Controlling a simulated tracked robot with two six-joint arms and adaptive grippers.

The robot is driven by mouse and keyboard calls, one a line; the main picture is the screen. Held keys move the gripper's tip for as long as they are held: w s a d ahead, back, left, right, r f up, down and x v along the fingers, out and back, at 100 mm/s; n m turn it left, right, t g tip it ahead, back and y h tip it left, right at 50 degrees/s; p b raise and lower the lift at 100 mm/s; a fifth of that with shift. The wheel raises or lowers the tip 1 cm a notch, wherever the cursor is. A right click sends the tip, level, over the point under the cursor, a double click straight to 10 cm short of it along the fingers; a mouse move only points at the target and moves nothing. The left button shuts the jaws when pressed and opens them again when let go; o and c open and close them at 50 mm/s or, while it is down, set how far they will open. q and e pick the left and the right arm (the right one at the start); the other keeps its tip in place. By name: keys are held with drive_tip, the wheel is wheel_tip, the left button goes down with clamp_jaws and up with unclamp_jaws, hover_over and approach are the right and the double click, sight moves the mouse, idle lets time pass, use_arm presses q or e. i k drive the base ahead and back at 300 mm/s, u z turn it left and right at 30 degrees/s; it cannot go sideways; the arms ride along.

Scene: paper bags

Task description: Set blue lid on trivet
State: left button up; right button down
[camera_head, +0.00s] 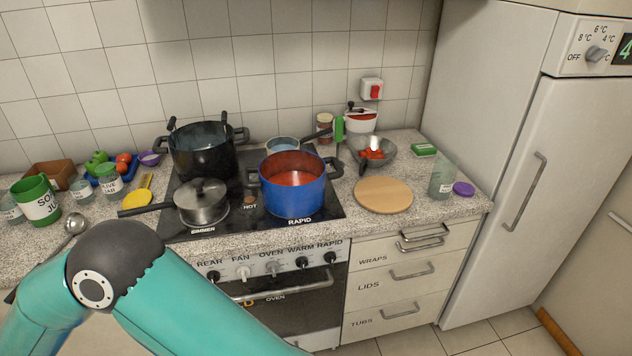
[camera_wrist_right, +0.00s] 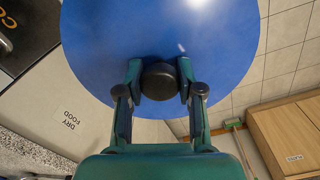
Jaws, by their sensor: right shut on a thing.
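The blue lid (camera_wrist_right: 160,30) fills the upper part of the right wrist view, a round glossy disc with a black knob (camera_wrist_right: 159,82). My right gripper (camera_wrist_right: 160,76) is shut on this knob, one finger on each side. The lid and right gripper do not show in the head view. A round wooden board (camera_head: 383,195), which looks like the trivet, lies bare on the counter right of the stove. The blue pot (camera_head: 294,196) stands uncovered on the front right of the stove with red contents. My left gripper is out of view; only a teal arm shows at lower left.
A steel pan (camera_head: 202,204) and a black pot (camera_head: 205,152) are on the stove.

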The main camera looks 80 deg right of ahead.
sight(388, 196)
drive_tip(key=z, duration=0.05)
drive_tip(key=k, duration=1.35)
drive_tip(key=z, duration=0.05)
